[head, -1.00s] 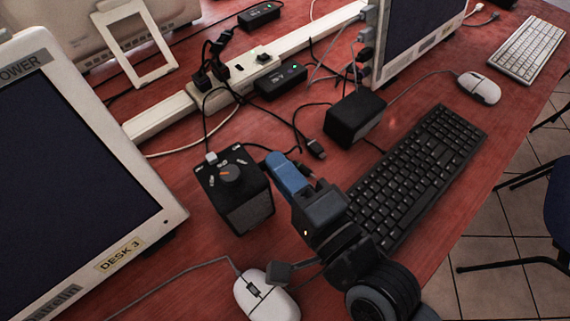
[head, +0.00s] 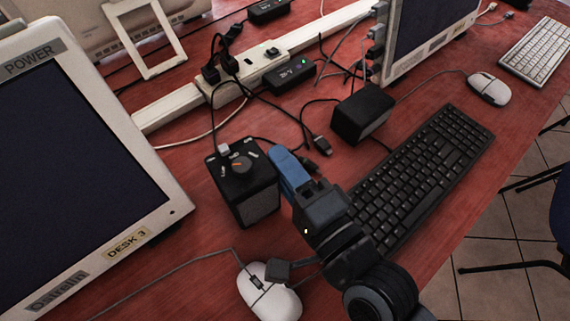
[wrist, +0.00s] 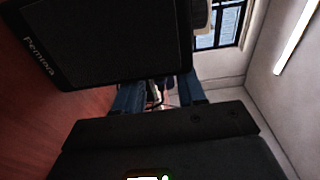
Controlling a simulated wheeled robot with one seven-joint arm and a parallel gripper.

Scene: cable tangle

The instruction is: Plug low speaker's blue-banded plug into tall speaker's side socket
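The tall speaker (head: 248,200), a black box with a knob and a pale plug on its top, stands left of centre. The low speaker (head: 362,113) is a black box farther back and right. A dark plug (head: 320,145) on a black cable lies between them; I cannot make out a blue band. Another dark plug end (head: 309,166) shows beside my gripper (head: 285,165). My gripper's blue fingers are right beside the tall speaker. In the wrist view the fingers (wrist: 160,93) are apart with background showing between them. The tall speaker (wrist: 110,40) fills the upper left there; its side socket is not discernible.
A white mouse (head: 268,292) lies in front of the tall speaker. A black keyboard (head: 425,175) lies to the right. A monitor (head: 85,170) stands at left. A power strip (head: 250,65) and a black adapter (head: 290,75) with loose cables lie behind.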

